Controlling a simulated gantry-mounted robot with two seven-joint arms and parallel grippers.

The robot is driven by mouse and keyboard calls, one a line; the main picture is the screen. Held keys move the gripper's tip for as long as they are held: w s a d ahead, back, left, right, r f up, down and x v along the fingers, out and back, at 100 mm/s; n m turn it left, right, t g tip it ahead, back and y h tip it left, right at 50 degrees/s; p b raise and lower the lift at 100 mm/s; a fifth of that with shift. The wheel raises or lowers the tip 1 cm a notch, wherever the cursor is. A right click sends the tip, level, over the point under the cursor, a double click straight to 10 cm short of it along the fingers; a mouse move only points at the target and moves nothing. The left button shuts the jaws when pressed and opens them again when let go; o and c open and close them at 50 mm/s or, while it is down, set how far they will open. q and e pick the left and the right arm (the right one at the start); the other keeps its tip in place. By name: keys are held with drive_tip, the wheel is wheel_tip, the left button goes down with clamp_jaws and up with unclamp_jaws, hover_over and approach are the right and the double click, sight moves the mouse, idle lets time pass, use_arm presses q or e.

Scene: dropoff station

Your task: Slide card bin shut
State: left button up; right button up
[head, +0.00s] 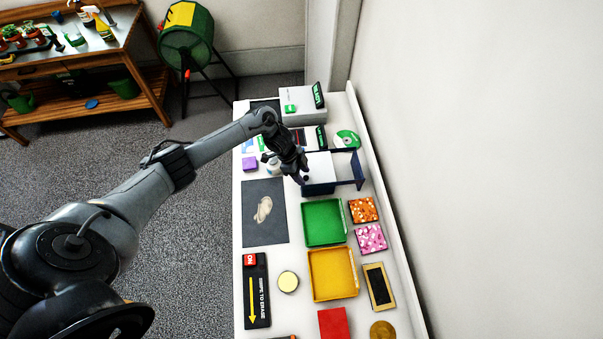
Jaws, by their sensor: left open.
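A dark blue bin (359,172), which looks like the card bin, sits on the white counter near the wall. A white panel (319,166) shows at its left part, and its right part shows a pale interior between blue walls. My left gripper (301,178) is at the left edge of the bin, pointing down, with open jaws. I cannot tell whether it touches the bin. The gripper hides part of the bin's left side. My right gripper is not in view.
A green tray (344,232) and a yellow tray (352,284) stand in front of the bin. A white box (302,101) and a green disc (347,139) are behind it. A grey mat (254,228) lies to the left. The wall runs close along the counter's right edge.

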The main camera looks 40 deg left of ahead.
use_arm(q)
drive_tip(key=v, duration=1)
drive_tip(key=shift+r+b, duration=0.3)
drive_tip(key=shift+r, duration=0.05)
drive_tip(key=shift+s+a, duration=0.1)
